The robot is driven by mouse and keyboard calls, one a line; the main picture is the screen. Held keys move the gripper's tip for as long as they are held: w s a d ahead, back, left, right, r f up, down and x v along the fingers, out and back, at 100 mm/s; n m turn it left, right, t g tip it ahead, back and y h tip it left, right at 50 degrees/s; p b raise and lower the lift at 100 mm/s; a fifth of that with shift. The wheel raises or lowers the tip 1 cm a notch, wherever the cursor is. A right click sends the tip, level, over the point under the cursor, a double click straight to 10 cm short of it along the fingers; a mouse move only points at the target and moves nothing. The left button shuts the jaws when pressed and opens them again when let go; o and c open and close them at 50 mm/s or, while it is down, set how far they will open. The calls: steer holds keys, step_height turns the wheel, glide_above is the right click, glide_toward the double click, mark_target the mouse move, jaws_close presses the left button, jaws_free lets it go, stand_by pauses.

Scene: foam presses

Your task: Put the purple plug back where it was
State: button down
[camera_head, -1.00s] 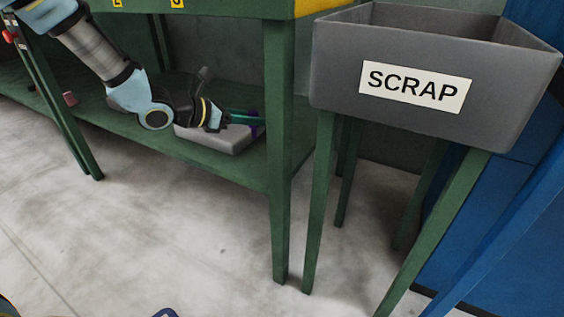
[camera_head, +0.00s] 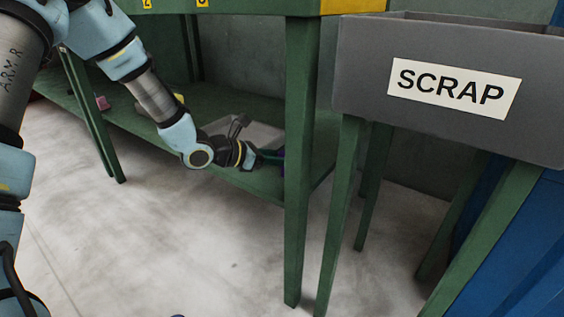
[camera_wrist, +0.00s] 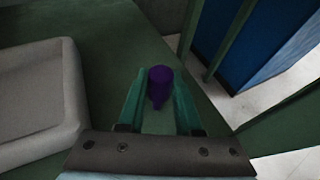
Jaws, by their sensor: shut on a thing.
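The purple plug (camera_wrist: 160,76) sits upright between the fingertips of my gripper (camera_wrist: 158,95) in the wrist view. My gripper is shut on it. In the head view my gripper (camera_head: 268,157) is low over the green lower shelf, by its front edge, and a small bit of the purple plug (camera_head: 281,154) shows, mostly hidden by the bench leg. The grey tray (camera_wrist: 30,152) lies on the shelf to the left of the plug in the wrist view. In the head view the tray (camera_head: 262,134) is behind my gripper. I cannot tell whether the plug touches the shelf.
The green bench leg (camera_head: 300,160) stands just right of my gripper. A grey SCRAP bin (camera_head: 362,85) on green legs stands further right. A small pink thing (camera_head: 103,103) lies on the shelf at left.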

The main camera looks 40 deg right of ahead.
steer(key=c, duration=0.6)
jaws_free()
steer(key=shift+r, duration=0.1)
steer(key=shift+w+a+r, duration=0.1)
steer(key=shift+a+r, duration=0.05)
steer(key=shift+a, duration=0.1)
steer(key=w+a+r+m+t+y+p, duration=0.1)
steer(key=a+r+m+y, duration=0.2)
steer(key=a, duration=1.3)
steer(key=w+a+r+m+t+y+p, duration=0.1)
steer(key=a+m+y, duration=0.4)
steer(key=a, duration=1.1)
steer(key=w+a+r+m+t+y+p, duration=0.1)
steer(key=a+r+m+y, duration=0.4)
steer(key=a, duration=1.1)
steer(key=shift+w+a+m+t+p, duration=0.2)
steer(key=shift+m+t, duration=0.15)
steer(key=shift+m, duration=0.6)
steer(key=shift+w+a+m+t+p, duration=0.2)
steer(key=shift+m+t, duration=0.15)
steer(key=shift+m, duration=0.6)
